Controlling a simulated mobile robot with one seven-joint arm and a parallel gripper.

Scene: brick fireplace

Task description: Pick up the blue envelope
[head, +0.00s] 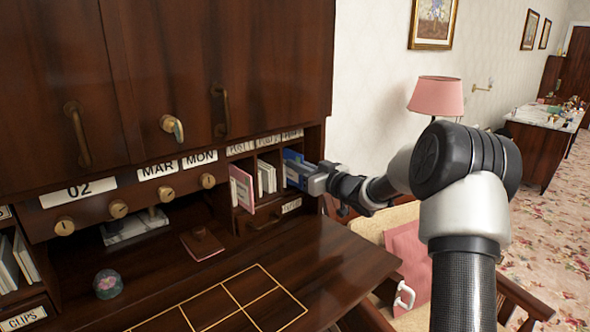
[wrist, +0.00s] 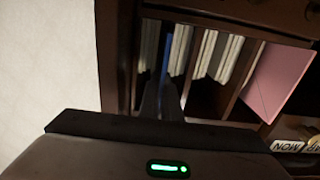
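The blue envelope (head: 293,168) stands in the rightmost upper cubby of the desk's letter rack, with its edge facing out. In the wrist view it is a thin blue strip (wrist: 167,50) among pale envelopes. My gripper (head: 316,182) is at the front of that cubby. In the wrist view its two dark fingers (wrist: 162,98) are close together, with the blue envelope's near edge running down between their tips. They look shut on it, though the contact itself is dark. The envelope is still inside the cubby.
Pale envelopes (head: 267,176) fill the middle cubby and a pink one (head: 242,188) the left cubby. Thin wooden dividers stand close beside my fingers. The desktop (head: 330,258) is mostly clear, with a glass paperweight (head: 108,284) at left.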

